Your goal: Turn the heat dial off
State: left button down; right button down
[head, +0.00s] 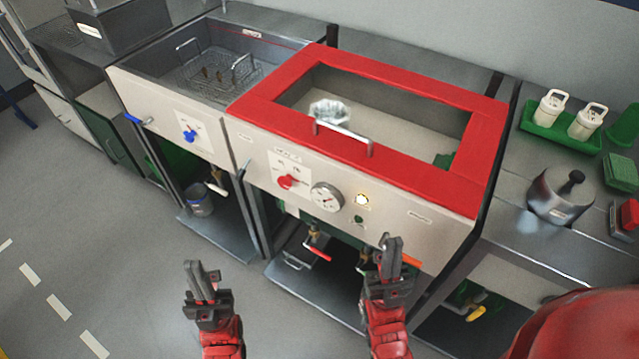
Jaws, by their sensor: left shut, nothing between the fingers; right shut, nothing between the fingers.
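The heat dial, a red knob (287,181), sits on the light front panel of the red-topped tank (251,104), left of a round gauge (327,196). A blue knob (190,135) sits on the neighbouring tank's panel. The labels are too small to read. My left gripper (198,276) is shut and empty, in front of the tanks, below and left of the red knob and apart from it. My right gripper (391,255) is shut and empty, in front of the panel's lower right part.
A wire basket (215,72) sits in the left tank. A red-handled valve (317,252) is under the red-topped tank. The right counter holds a green tray (548,132) with white containers and a metal pot (560,196). The floor at left is clear.

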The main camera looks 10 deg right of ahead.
aim_at(285, 182)
jog(key=k+j+u, duration=0.2)
jog(key=j, duration=0.6)
jog(key=j+u, duration=0.15)
jog(key=j, duration=0.6)
